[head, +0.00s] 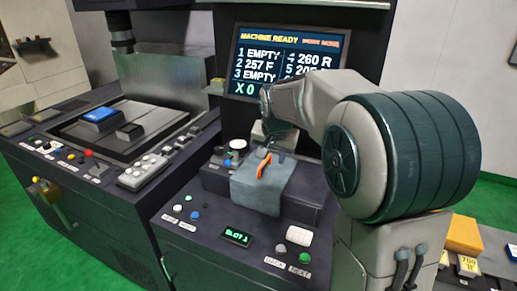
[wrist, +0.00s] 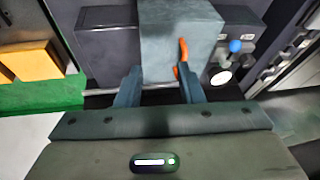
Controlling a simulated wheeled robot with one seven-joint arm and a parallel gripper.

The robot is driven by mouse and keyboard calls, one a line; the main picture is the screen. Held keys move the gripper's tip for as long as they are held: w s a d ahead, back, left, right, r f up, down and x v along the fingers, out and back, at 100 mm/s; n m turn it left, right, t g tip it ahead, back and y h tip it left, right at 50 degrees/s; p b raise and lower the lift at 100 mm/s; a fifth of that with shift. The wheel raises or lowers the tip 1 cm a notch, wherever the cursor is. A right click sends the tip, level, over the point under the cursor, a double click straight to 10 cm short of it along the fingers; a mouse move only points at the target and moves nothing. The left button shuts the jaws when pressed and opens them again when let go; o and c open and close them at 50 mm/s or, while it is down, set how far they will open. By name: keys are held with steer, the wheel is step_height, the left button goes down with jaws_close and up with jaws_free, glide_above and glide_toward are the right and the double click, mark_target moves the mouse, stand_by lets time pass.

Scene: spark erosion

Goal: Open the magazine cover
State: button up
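The magazine cover (head: 262,186) is a blue-grey block-like lid on the dark console, and it looks closed. An orange handle (head: 264,166) stands on it. In the wrist view the cover (wrist: 165,35) lies ahead of the fingers, with the orange handle (wrist: 183,52) close to the right fingertip. My gripper (wrist: 159,72) is open, its fingers well apart with nothing held between them. In the head view my gripper (head: 268,140) is just behind and above the handle, partly hidden by my arm. Whether a finger touches the handle I cannot tell.
A screen (head: 284,62) reads "MACHINE READY" behind the console. A blue knob and a white knob (wrist: 221,76) sit right of the cover. Yellow blocks (head: 464,236) lie at the right.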

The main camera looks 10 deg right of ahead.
steer(key=m+p, duration=0.2)
glide_toward(263, 163)
steer(key=shift+t, duration=0.3)
steer(key=p+x, duration=0.3)
steer(key=x, duration=0.5)
steer(key=shift+s, duration=0.15)
jaws_close()
